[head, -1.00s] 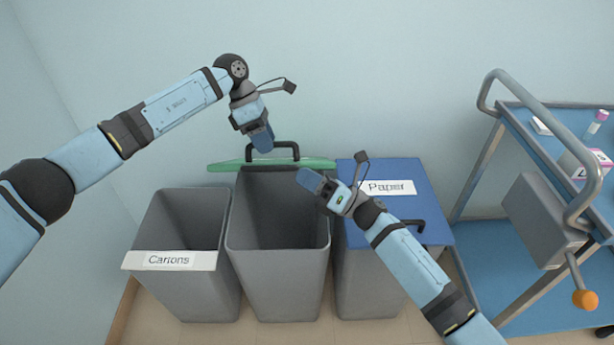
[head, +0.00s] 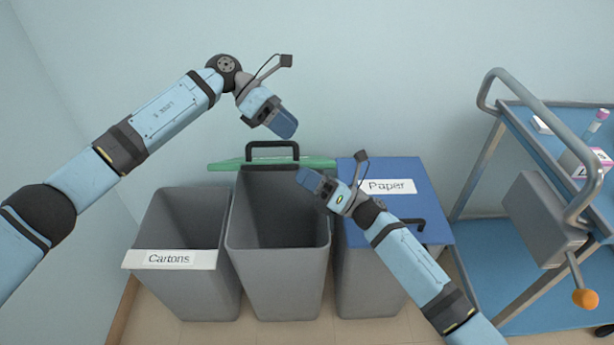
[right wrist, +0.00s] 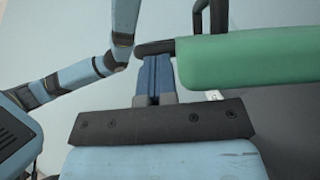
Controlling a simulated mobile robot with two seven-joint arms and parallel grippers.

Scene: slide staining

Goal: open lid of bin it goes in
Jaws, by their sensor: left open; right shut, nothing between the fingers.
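The middle bin (head: 278,260) is grey and its mouth is uncovered. Its green lid (head: 225,165) stands raised behind the opening, against the wall side, with a black handle (head: 272,146) on top. The lid also shows large in the right wrist view (right wrist: 250,58). My left gripper (head: 285,126) is open and empty, just above the handle and apart from it. My right gripper (head: 305,178) is shut and empty over the right part of the middle bin's mouth. Its closed fingers show in the right wrist view (right wrist: 154,80), left of the green lid.
A grey bin labelled "Cartons" (head: 168,258) stands open at the left. A grey bin with a blue lid labelled "Paper" (head: 385,172) stands closed at the right, under my right forearm. A blue trolley (head: 555,150) with a metal rail stands further right.

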